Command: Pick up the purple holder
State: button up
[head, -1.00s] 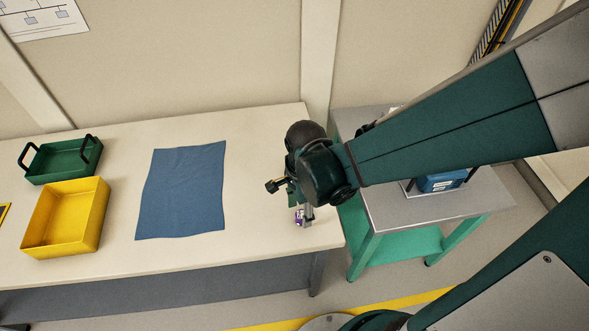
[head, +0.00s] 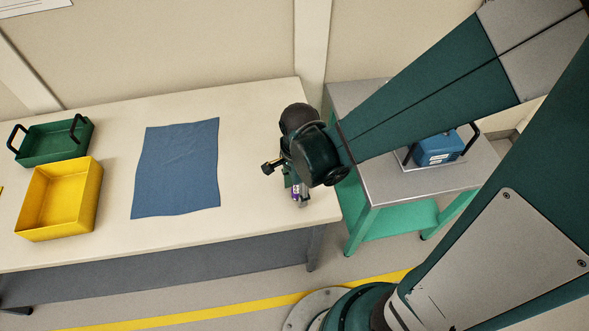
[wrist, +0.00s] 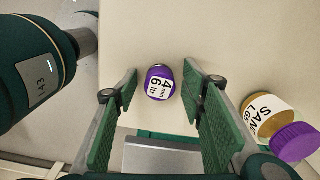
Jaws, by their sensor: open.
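The purple holder (wrist: 158,85) is a small purple cylinder with a white label reading "4" and "6 hr". In the wrist view it is on the pale tabletop between my open green fingers, with gaps on both sides. My gripper (wrist: 161,80) is open and holds nothing. In the head view my gripper (head: 299,194) is over the right end of the bench. Only a small patch of purple shows there beside the fingers; the rest is hidden.
An amber jar (wrist: 268,115) with a purple lid is just right of my right finger in the wrist view. A blue cloth (head: 176,168), a yellow bin (head: 60,215) and a green tray (head: 52,142) are on the bench (head: 250,130). A grey-topped cart (head: 385,185) carries a blue box (head: 438,150).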

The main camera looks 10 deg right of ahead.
jog(key=c, duration=1)
jog(key=shift+r, duration=0.1)
jog(key=shift+r+p, duration=1.55)
jog(key=shift+r, duration=3.35)
